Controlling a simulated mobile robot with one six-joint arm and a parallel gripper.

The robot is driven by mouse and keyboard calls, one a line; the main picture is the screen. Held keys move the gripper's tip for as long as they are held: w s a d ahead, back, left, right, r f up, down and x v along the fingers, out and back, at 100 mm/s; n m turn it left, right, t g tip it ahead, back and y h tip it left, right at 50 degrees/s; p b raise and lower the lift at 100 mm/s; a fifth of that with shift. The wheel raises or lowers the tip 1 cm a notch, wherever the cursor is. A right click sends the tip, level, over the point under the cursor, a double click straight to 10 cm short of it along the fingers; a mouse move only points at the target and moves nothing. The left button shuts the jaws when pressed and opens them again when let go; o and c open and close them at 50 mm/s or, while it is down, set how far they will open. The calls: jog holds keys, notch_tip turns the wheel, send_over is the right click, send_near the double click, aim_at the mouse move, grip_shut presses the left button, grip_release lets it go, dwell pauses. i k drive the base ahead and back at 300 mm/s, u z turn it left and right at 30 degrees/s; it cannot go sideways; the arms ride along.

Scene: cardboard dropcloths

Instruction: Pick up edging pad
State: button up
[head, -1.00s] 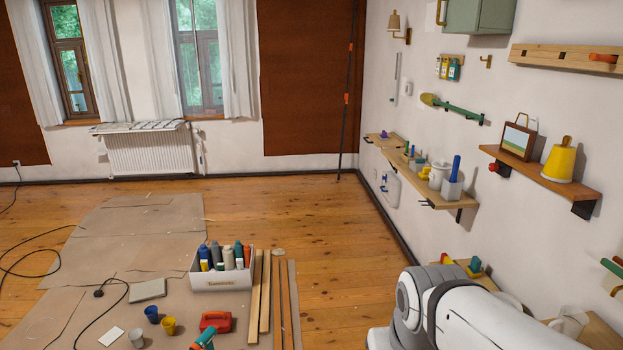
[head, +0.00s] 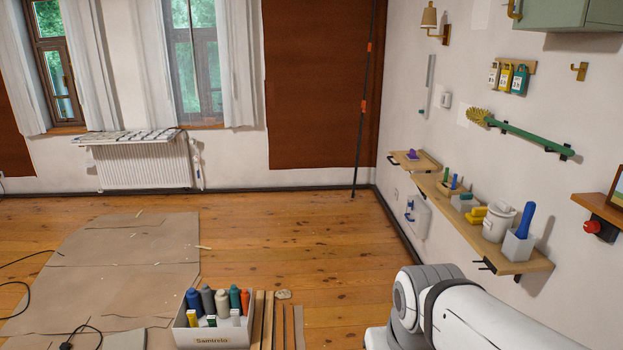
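I cannot tell for certain which object is the edging pad. A small yellow object (head: 477,215) sits on the longer wall shelf (head: 519,266) beside a white lidded pot (head: 498,222). Either is too small here to identify. My white and grey arm shows at the bottom right, well in front of the shelves. My gripper is out of view.
The long shelf also carries a grey holder (head: 518,246) with a blue-handled tool. A white crate of bottles (head: 215,334) stands on the floor beside wooden strips. Cardboard (head: 130,255) covers the left floor. Bare boards (head: 310,240) are clear up to the right wall.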

aim_at(411, 157)
jog(key=i, duration=2.5)
jog(key=z, duration=0.3)
jog(key=i, duration=3.5)
